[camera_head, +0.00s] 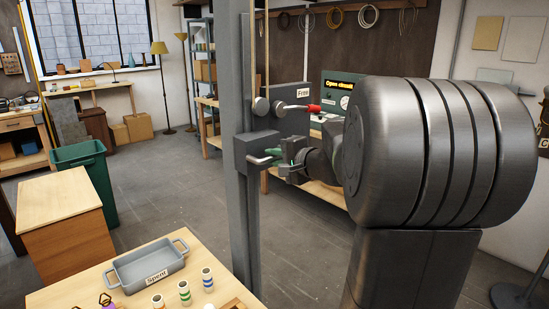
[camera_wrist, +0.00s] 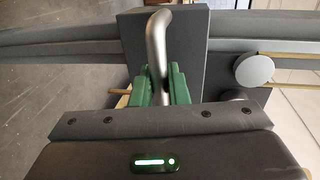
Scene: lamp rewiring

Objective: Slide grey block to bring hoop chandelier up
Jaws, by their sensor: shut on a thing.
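The grey block (camera_head: 252,149) sits on a tall grey upright post (camera_head: 240,215) in the head view, with a bent metal handle (camera_head: 266,156) on its face. My gripper (camera_head: 285,158) is at the block's right side. In the wrist view, the block (camera_wrist: 193,40) fills the upper middle, and its silver handle (camera_wrist: 156,45) runs down between the green fingers of my gripper (camera_wrist: 163,88). The fingers are shut on the handle. The hoop chandelier is not in view.
A lever with a red tip (camera_head: 313,108) and round knobs sit just above the block, near a "Free" sign (camera_head: 303,92). A table with a "Spent" tray (camera_head: 150,266) stands at front left. A green bin (camera_head: 88,180) is behind it.

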